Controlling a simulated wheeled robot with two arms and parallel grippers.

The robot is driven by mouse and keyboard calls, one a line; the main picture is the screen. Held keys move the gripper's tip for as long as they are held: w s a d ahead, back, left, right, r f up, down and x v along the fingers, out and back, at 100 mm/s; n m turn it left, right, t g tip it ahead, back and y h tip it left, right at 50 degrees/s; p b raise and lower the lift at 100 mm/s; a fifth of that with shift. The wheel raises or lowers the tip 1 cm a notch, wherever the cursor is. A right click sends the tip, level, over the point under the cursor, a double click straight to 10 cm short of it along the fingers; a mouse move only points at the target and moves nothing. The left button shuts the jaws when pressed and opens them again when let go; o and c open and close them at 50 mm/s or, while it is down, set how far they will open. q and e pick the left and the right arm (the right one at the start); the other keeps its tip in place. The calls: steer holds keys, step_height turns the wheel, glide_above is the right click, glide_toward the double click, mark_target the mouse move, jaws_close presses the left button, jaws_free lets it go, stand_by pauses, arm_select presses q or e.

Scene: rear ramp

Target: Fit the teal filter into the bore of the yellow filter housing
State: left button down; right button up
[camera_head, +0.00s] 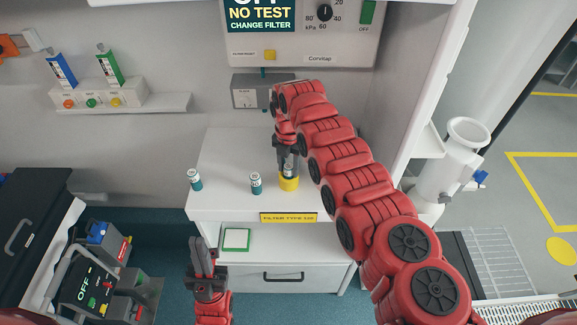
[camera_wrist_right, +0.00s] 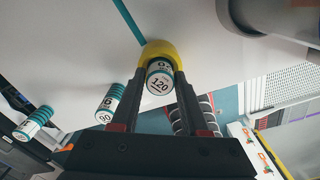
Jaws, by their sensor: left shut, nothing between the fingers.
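A white filter with teal trim marked 120 (camera_wrist_right: 160,80) is between the fingertips of my right gripper (camera_wrist_right: 160,74), which look closed on its sides. In the head view my right gripper (camera_head: 287,165) points down over the yellow filter housing (camera_head: 289,184) on the white counter. The filter is in line with the housing, whose yellow rim (camera_wrist_right: 158,48) shows beyond it in the wrist view. Its lower end is hidden, so I cannot tell how deep it sits in the bore. My left gripper (camera_head: 203,258) is shut and empty, low in front of the counter.
Two similar teal-and-white filters, one in the middle (camera_head: 256,183) and one at the left (camera_head: 194,180), stand on the white counter (camera_head: 225,150). A label reading filter type (camera_head: 288,218) is on its front edge. A test panel (camera_head: 330,40) hangs above. A dark device (camera_head: 95,285) stands lower left.

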mark_target(289, 166)
steer(key=o, duration=0.4)
steer(key=shift+c, duration=0.2)
steer(key=shift+r, duration=0.15)
step_height(289, 166, up, 12)
steer(key=b, duration=0.2)
steer(key=shift+s+f, duration=0.1)
steer(key=shift+f, duration=0.1)
